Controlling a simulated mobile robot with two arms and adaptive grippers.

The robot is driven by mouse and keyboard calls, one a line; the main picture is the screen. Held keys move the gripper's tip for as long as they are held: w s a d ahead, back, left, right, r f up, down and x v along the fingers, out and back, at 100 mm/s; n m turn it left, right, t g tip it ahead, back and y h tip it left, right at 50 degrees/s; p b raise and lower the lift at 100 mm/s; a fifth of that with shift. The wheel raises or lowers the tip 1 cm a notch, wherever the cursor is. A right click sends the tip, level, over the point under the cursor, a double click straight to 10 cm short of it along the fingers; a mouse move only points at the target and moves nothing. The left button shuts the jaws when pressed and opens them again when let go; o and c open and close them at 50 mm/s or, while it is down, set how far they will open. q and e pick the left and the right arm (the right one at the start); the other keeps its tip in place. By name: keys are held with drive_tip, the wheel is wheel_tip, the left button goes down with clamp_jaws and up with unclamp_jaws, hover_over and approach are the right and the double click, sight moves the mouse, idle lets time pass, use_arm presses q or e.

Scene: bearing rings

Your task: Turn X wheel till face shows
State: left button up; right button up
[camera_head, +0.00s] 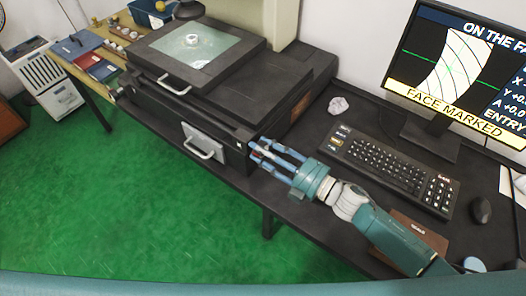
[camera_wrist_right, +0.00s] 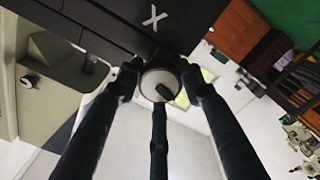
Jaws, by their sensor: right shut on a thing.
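My right gripper (camera_head: 262,152) is at the right end of the black stage's front side. In the right wrist view, its fingers (camera_wrist_right: 160,76) are closed around the pale round X wheel (camera_wrist_right: 150,79), below a white X label (camera_wrist_right: 154,18) on the dark housing. In the head view the fingers hide the wheel. The screen (camera_head: 455,70) shows a pale curved band with dark lines and green cross lines, and a yellow strip reading "FACE MARKED". A small pale ring (camera_head: 192,39) sits on the glass plate (camera_head: 208,52) of the stage. My left gripper is not in view.
A keyboard (camera_head: 390,168), mouse (camera_head: 481,210), crumpled paper (camera_head: 338,105) and brown notebook (camera_head: 420,231) lie on the black desk around my right arm. Metal handles (camera_head: 205,153) stick out from the stage's front. Trays (camera_head: 103,70) lie on the wooden bench at left.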

drive_tip(key=shift+s+a+r+n, duration=0.1)
drive_tip(key=shift+a+r+n, duration=0.2)
drive_tip(key=shift+n, duration=0.3)
drive_tip(key=o, duration=1.2)
drive_tip(key=shift+s+f, duration=0.1)
drive_tip(key=shift+c, duration=0.2)
drive_tip(key=shift+s+d+f, duration=0.1)
drive_tip(key=shift+d+f, duration=0.05)
drive_tip(key=shift+d, duration=0.25)
drive_tip(key=v, duration=1.1)
drive_tip(key=shift+s, duration=0.15)
